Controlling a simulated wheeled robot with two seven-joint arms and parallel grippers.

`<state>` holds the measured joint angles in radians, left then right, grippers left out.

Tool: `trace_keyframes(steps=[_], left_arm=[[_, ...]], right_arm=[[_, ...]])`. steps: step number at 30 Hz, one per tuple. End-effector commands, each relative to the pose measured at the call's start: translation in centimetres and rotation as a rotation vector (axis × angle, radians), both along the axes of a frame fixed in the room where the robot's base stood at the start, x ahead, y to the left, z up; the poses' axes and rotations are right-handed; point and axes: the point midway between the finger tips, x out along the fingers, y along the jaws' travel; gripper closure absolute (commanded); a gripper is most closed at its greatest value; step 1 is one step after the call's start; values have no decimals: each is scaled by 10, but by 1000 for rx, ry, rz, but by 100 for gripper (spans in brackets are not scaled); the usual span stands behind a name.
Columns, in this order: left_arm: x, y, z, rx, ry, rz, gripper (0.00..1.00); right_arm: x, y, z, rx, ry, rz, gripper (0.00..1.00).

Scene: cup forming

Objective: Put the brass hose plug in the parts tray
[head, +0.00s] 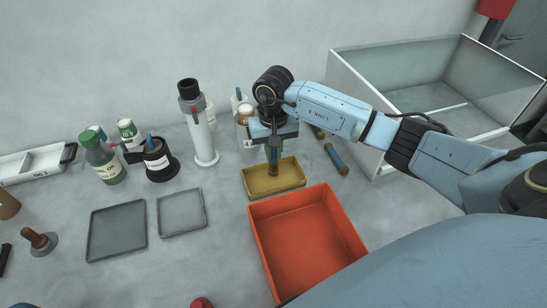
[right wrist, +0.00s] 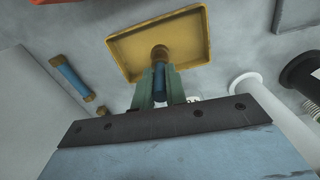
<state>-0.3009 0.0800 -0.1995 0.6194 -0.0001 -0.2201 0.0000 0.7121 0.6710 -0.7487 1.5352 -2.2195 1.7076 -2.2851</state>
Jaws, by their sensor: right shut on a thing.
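My right gripper (head: 273,160) points down over the small yellow tray (head: 290,182), which I take to be the parts tray. It is shut on a piece with a brass-coloured end (right wrist: 159,53) and a blue body (right wrist: 159,76), which I take to be the brass hose plug. The green fingers (right wrist: 159,88) grip it on both sides. The brass end is toward the yellow tray (right wrist: 135,44), within its outline. I cannot tell whether it touches the tray floor. My left gripper is not in view.
An orange bin (head: 262,237) stands in front of the yellow tray. A blue-and-brass piece (head: 336,158) lies to its right, near a glass-walled tank (head: 362,115). A white cylinder (head: 202,135) and bottles stand at the back left. Two grey trays (head: 118,230) lie left.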

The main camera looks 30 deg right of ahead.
Motion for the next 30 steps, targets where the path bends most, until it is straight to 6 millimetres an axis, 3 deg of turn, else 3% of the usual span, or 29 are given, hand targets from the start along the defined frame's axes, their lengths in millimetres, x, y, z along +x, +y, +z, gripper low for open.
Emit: trace_keyframes(steps=[6,17,18,23,30], left_arm=[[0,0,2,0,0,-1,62],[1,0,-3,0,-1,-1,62],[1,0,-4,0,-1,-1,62],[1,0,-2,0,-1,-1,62],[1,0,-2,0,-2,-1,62]], right_arm=[[0,0,-28,1,1,-1,100],[0,0,-32,0,-1,1,100],[0,0,-33,-1,-1,1,85],[0,0,-32,0,0,1,65],[0,0,-32,0,0,1,65]])
